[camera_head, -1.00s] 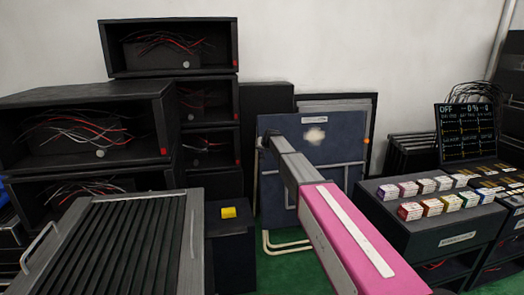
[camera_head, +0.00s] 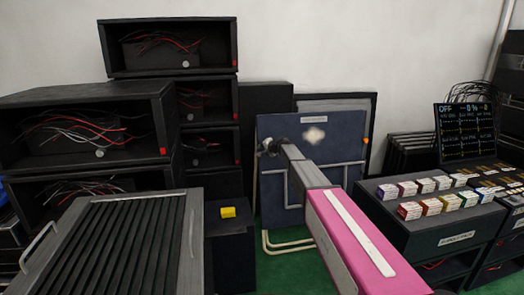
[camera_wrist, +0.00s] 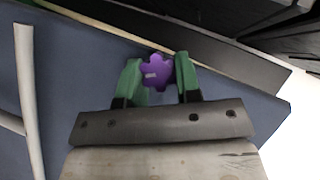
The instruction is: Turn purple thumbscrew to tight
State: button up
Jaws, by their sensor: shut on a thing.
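The purple thumbscrew (camera_wrist: 157,72) is a lobed knob in front of a blue panel, seen at the top middle of the wrist view. My gripper (camera_wrist: 158,76) has its two green fingers on either side of the knob, shut on it. In the head view my arm reaches to the blue panel (camera_head: 330,135), with my gripper (camera_head: 270,147) at the panel's upper left. The thumbscrew cannot be made out in the head view, where my gripper covers that spot.
Black open boxes with wires (camera_head: 80,140) are stacked at the left. A yellow block (camera_head: 228,212) sits on a dark box left of my arm. A dark table (camera_head: 455,240) with small coloured boxes stands at the right.

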jog(key=m+t+y, duration=0.1)
jog(key=m, duration=0.1)
jog(key=m+y, duration=0.1)
jog(key=m, duration=0.1)
jog(key=shift+d+f+m+t, duration=0.1)
jog(key=shift+f+m+t, duration=0.05)
jog(key=shift+m+t, duration=0.2)
dwell(0.5)
jog(key=o, duration=0.9)
jog(key=shift+s, duration=0.15)
jog(key=v, duration=1)
jog(key=shift+s+d+f, duration=0.15)
jog(key=shift+d+f, duration=0.05)
jog(key=shift+d, duration=0.15)
